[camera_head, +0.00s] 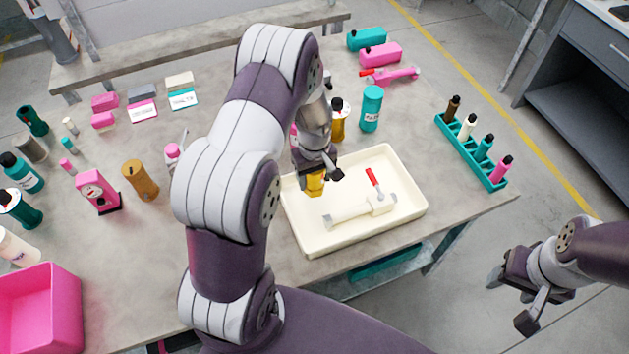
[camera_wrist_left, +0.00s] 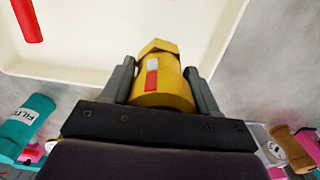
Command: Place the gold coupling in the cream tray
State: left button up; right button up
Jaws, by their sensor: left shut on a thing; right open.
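The gold coupling (camera_head: 315,184) is held by my left gripper (camera_head: 318,172) over the left part of the cream tray (camera_head: 300,235). In the left wrist view the coupling (camera_wrist_left: 162,85) sits between the two fingers of the left gripper (camera_wrist_left: 160,80), with a hexagonal end and a small red and white label. The cream tray (camera_wrist_left: 120,60) lies beyond it. I cannot tell whether the coupling touches the tray floor. My right gripper (camera_head: 508,300) is open and empty at the lower right, off the table.
A teal bottle (camera_head: 371,108) stands behind the tray. A teal rack (camera_head: 470,150) with several coloured pieces stands to the right. A pink bin (camera_head: 40,310) is at the lower left.

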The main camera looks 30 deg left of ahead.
aim_at(311, 185)
pick_arm(q)
jog(key=f, duration=0.2)
jog(key=f+p, duration=0.1)
jog(key=f, duration=0.1)
jog(key=shift+a+f, duration=0.1)
jog(key=shift+a, duration=0.25)
jog(key=shift+w+f, duration=0.15)
jog(key=shift+f, duration=0.15)
jog(key=o, duration=1.2)
jog(key=shift+o, duration=0.7)
jog(key=r+b, duration=0.1)
jog(key=r, duration=0.5)
jog(key=r+b, duration=0.1)
jog(key=r, duration=0.5)
jog(key=shift+s+d+r, duration=0.1)
jog(key=shift+s+r, duration=0.1)
jog(key=s+d+r+m, duration=0.3)
jog(key=s+d+m, duration=0.1)
jog(key=s+m, duration=0.1)
jog(key=s+d+r+m+t, duration=0.1)
jog(key=s+d+r+m, duration=0.3)
jog(key=s, duration=0.4)
jog(key=shift+s+m, duration=0.2)
jog(key=shift+m, duration=0.4)
